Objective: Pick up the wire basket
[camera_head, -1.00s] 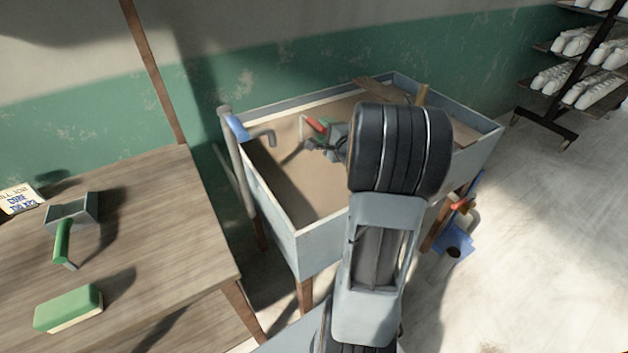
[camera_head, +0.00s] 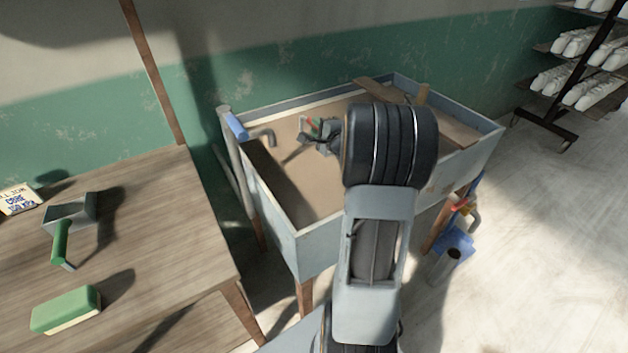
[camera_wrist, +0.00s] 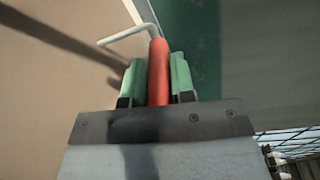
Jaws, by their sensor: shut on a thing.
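My gripper (camera_wrist: 157,85) is shut on a red handle (camera_wrist: 158,72) in the wrist view, with a green finger pad on each side. A thin bent grey rod (camera_wrist: 130,35) sticks out beyond the handle. In the head view my gripper (camera_head: 312,130) is small, over the inside of the grey bin (camera_head: 300,240), and only a bit of red shows at its tip. I cannot make out a whole wire basket, nor tell whether the red handle belongs to one. A dark wire grid (camera_wrist: 292,140) shows at the right edge of the wrist view.
The wooden table (camera_head: 150,225) at left bears a green-handled scoop (camera_head: 62,240), a green block (camera_head: 66,310) and a card (camera_head: 18,199). A shoe rack (camera_head: 570,75) stands far right.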

